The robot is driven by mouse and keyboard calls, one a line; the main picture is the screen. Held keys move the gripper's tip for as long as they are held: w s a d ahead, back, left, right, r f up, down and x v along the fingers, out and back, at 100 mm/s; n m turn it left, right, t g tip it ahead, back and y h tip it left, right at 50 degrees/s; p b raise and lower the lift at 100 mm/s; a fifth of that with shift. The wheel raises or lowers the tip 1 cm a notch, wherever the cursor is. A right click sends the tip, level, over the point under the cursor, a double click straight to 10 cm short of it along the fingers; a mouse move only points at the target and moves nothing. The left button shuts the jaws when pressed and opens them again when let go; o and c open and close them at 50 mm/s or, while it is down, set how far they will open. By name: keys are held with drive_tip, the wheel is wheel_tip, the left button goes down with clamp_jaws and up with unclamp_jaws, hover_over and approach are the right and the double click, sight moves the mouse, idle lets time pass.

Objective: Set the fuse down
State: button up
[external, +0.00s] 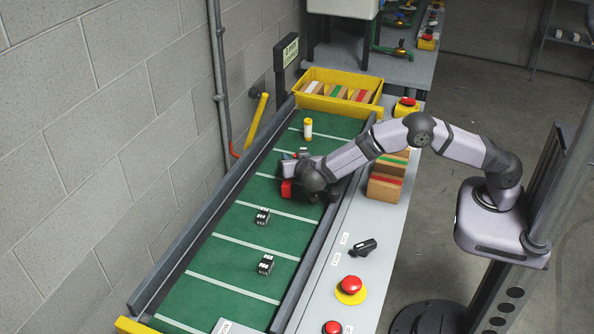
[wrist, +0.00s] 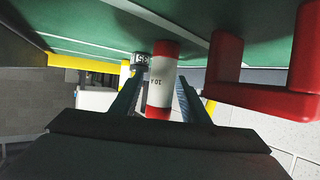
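The fuse (wrist: 162,80) is a white cylinder with red ends and a "10 A" marking. In the wrist view it stands between the two fingers of my gripper (wrist: 161,82), which look closed against its sides near the tips. Its far red end is close to the green belt (wrist: 100,28); I cannot tell whether it touches. In the external view my gripper (external: 293,184) is low over the belt and the fuse is hidden there or too small to tell.
A red U-shaped block (wrist: 272,90) is close beside the gripper. Small black labelled blocks (external: 262,216) and a yellow-and-white cylinder (external: 307,128) stand on the belt. A yellow bin (external: 345,106) closes the far end; dark rails flank the belt. Nearer belt is mostly free.

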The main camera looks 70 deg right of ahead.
drive_tip(key=shift+r, duration=0.2)
drive_tip(key=b+v, duration=0.1)
drive_tip(key=v, duration=1.1)
idle(0.3)
